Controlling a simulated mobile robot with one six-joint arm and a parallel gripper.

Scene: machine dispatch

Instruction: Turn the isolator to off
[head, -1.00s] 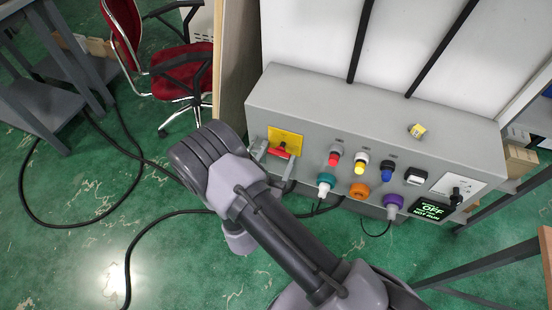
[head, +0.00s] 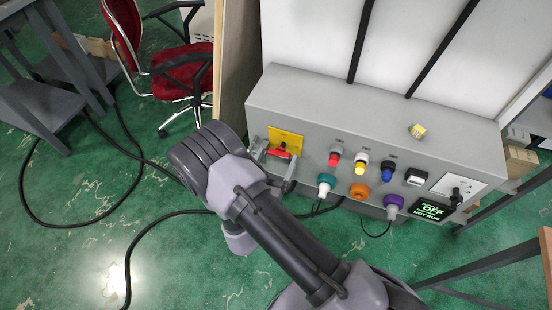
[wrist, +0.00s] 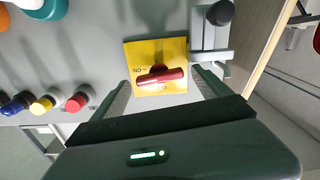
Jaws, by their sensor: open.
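The isolator is a red handle (head: 279,150) on a yellow plate (head: 291,138) at the left end of the grey panel. In the wrist view the red handle (wrist: 160,75) lies roughly crosswise on its yellow plate (wrist: 140,50), slightly tilted. An ON mark, upside down, shows beside its left end; lettering below is partly hidden by the handle. My gripper (wrist: 162,84) is open, with one finger on each side of the plate and no visible contact with the handle. In the head view my gripper (head: 275,164) is at the isolator, partly hidden by my wrist.
Several coloured buttons and knobs, including a red button (head: 334,158) and teal knob (head: 325,182), sit right of the isolator. A display (head: 431,210) reads OFF, NOT RUN. A grey latch-like fitting (wrist: 208,35) is close to the right finger. A wooden board edge (head: 232,60) stands left.

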